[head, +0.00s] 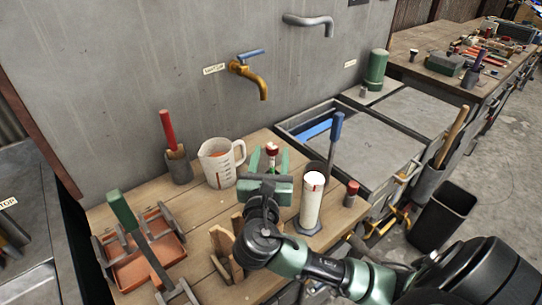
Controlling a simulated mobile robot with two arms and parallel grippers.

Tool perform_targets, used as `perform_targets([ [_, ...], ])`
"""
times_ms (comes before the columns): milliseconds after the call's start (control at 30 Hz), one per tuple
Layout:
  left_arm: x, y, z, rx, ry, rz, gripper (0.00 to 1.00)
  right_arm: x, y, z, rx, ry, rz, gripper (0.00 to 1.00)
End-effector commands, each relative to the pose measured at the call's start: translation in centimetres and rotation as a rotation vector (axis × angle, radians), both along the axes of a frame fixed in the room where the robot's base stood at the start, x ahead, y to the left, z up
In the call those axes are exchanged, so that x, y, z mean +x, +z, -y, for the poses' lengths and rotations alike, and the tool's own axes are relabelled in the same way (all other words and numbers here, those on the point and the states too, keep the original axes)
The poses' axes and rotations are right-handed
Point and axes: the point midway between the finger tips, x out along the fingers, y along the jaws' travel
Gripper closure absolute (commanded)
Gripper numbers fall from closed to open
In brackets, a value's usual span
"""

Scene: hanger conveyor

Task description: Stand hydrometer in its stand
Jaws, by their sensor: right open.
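My right gripper (270,153) reaches in from the lower right over the wooden bench, its two green fingers apart. A small upright piece with a red top and pale body (271,149) shows between the fingers; I cannot tell whether it is the hydrometer or whether the fingers touch it. A tall white cylinder (310,207) with a red mark and a dark base stands upright just right of the gripper; it may be the hydrometer's stand, but I cannot tell. My wrist hides part of the bench. My left gripper is not in view.
A measuring jug (219,166) and a cup with a red-handled tool (179,168) stand behind left. An orange tray (143,262) with a green-handled tool (122,209), a wooden holder (221,245) and a small red-capped bottle (351,193) share the bench. A sink (300,122) lies behind right.

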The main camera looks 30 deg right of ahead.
Motion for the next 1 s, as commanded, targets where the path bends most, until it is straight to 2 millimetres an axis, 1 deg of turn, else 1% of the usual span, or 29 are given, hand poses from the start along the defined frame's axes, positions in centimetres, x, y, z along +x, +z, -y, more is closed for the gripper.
perform_targets([
  [33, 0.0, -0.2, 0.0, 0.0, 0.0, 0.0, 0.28, -0.6, -0.3, -0.6, 0.004, 0.004, -0.003, 0.51],
  [167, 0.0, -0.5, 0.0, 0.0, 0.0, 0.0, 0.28, -2.6, -0.4, -2.3, 0.007, 0.004, -0.004, 0.51],
  [300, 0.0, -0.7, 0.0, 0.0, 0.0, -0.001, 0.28, -5.0, -0.3, -4.4, 0.008, 0.004, -0.003, 0.51],
  [500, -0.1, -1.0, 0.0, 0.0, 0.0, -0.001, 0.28, -7.6, -0.2, -6.6, 0.006, 0.002, -0.002, 0.51],
  [700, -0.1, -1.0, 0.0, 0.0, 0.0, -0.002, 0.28, -8.7, 0.0, -7.4, 0.003, 0.0, 0.0, 0.51],
  [1000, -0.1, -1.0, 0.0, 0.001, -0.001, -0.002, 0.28, -8.7, 0.0, -7.5, 0.002, 0.0, 0.001, 0.51],
])
